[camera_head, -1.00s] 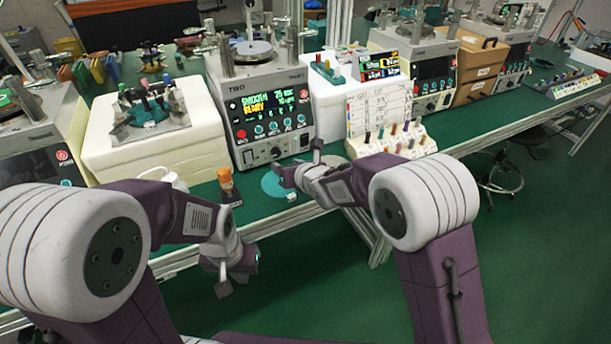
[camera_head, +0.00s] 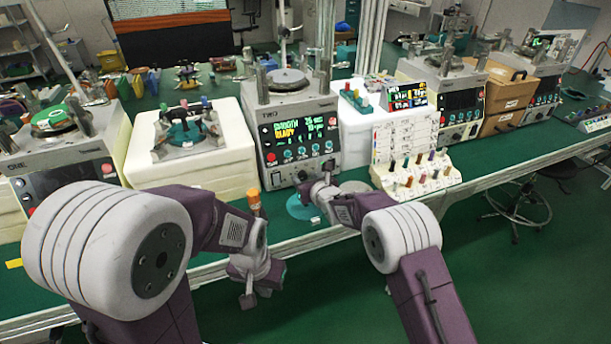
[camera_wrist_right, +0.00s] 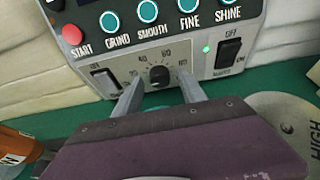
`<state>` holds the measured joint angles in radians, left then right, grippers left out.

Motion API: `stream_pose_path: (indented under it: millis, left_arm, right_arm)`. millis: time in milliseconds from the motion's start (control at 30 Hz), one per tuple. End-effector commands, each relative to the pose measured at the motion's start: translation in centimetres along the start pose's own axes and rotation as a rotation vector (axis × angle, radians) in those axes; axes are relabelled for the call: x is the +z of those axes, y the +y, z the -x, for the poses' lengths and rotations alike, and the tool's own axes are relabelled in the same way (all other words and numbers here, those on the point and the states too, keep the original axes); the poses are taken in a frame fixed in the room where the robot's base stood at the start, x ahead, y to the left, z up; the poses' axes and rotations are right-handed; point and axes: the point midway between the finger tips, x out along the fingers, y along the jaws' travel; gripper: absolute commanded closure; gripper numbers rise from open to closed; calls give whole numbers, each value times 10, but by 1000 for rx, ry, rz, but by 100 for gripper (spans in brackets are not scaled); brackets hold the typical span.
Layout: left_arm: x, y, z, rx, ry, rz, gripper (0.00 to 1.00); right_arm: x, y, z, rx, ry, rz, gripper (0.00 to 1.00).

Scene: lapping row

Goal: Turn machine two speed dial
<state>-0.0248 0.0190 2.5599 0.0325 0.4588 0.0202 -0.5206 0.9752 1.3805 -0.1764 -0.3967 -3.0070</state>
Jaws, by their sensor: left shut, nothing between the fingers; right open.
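Machine two (camera_head: 290,128), a grey box labelled TWO with a lit display, stands on the green bench. Its black speed dial (camera_wrist_right: 159,76) sits low on the front panel, between two rocker switches, with a numbered scale around it. My right gripper (camera_wrist_right: 161,92) is open, its fingertips just below the dial on its left and right sides. I cannot tell whether they touch the panel. In the head view my right gripper (camera_head: 317,190) is close to the machine's lower front. My left gripper (camera_head: 247,293) is shut and empty, low in front of the bench edge.
An orange-capped bottle (camera_head: 254,200) stands on the bench left of my right gripper. A teal disc (camera_head: 300,207) lies beneath that gripper. A white rack of coloured pegs (camera_head: 415,178) stands to the right. A white block (camera_head: 190,150) is at left.

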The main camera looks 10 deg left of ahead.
Motion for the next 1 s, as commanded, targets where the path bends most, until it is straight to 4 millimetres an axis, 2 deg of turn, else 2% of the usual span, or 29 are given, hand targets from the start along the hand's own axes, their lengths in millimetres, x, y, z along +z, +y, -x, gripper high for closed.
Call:
stream_pose_path:
  millis: [167,200,300,367,667,1000]
  left_arm:
    - [0,0,-1,0,0,0,100]
    - [0,0,-1,0,0,0,100]
    - [0,0,-1,0,0,0,100]
    - [0,0,-1,0,0,0,100]
    - [0,0,-1,0,0,0,100]
    - [0,0,5,0,0,0,100]
  right_arm:
    - [-1,0,0,0,0,0,52]
    - [0,0,0,0,0,0,57]
    - [0,0,0,0,0,0,85]
    - [0,0,0,0,0,0,100]
    - [0,0,0,13,0,-30,100]
    - [1,-3,1,95,-1,-229,100]
